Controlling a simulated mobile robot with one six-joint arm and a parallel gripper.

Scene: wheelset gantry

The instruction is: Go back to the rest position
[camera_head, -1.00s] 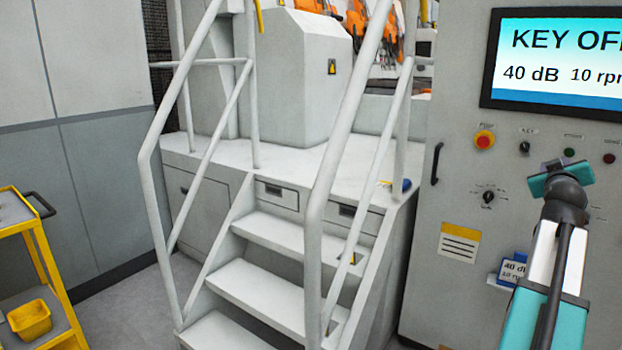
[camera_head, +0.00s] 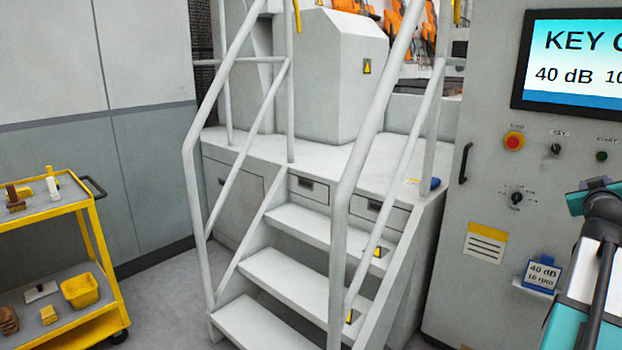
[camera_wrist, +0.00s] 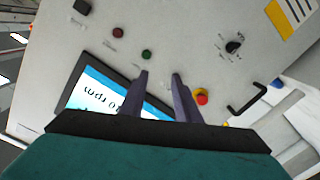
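My gripper (camera_wrist: 161,77) shows in the wrist view with its two dark fingers apart and nothing between them. It points toward the grey control panel (camera_wrist: 185,40), and the distance to the panel is hard to judge. The panel's screen (camera_head: 575,62) reads "KEY" and "40 dB", cut off at the right. The red button (camera_head: 513,141), key switch (camera_head: 555,149) and rotary knob (camera_head: 516,198) sit below it.
Grey stairs with railings (camera_head: 300,275) lead up to a platform left of the panel. A yellow cart (camera_head: 100,262) with a yellow bin (camera_head: 80,291) and small blocks stands at the left. Some grey floor is clear between cart and stairs.

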